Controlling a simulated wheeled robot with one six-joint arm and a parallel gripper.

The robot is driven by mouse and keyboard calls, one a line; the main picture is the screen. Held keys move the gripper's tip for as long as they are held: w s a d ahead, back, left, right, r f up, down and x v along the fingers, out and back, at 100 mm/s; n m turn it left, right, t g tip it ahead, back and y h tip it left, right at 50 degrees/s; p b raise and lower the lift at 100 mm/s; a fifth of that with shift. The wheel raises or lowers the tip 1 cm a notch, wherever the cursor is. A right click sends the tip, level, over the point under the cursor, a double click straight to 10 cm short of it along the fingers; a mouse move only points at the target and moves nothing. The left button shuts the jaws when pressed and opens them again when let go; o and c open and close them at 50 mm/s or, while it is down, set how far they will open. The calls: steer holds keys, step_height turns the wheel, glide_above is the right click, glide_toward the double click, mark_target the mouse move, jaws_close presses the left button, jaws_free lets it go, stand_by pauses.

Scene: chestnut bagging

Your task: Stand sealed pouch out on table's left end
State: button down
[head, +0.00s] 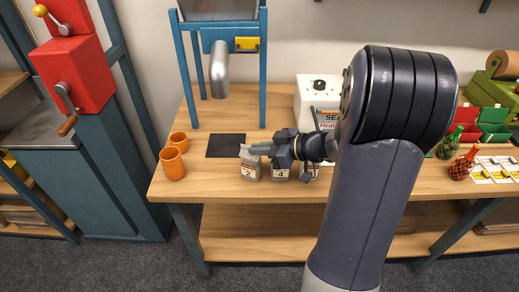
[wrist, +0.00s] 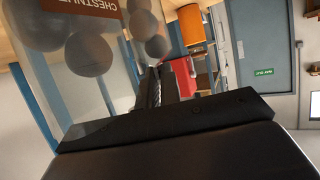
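My gripper (head: 258,150) points left, low over the middle of the table (head: 222,176). A clear pouch with dark round chestnuts (wrist: 90,52) and a brown-red label (wrist: 92,10) fills the left of the wrist view, close beside my gripper (wrist: 155,88). I cannot tell whether the fingers touch or grip it. The pouch is hard to make out in the head view, and its seal cannot be seen.
Two orange cups (head: 173,163) stand at the table's left end; one also shows in the wrist view (wrist: 190,28). A dark mat (head: 226,145) lies below the blue-framed dispenser (head: 219,75). A white heat sealer (head: 312,97) stands behind my arm. The front left is clear.

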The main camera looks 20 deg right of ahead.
steer(key=shift+f, duration=0.2)
steer(key=c, duration=1.6)
jaws_free()
steer(key=shift+s, duration=0.1)
steer(key=shift+r, duration=0.1)
steer(key=shift+r+p, duration=0.2)
steer(key=shift+p, duration=0.4)
steer(key=b+v, duration=0.1)
steer(key=v, duration=1.1)
steer(key=shift+r, duration=0.1)
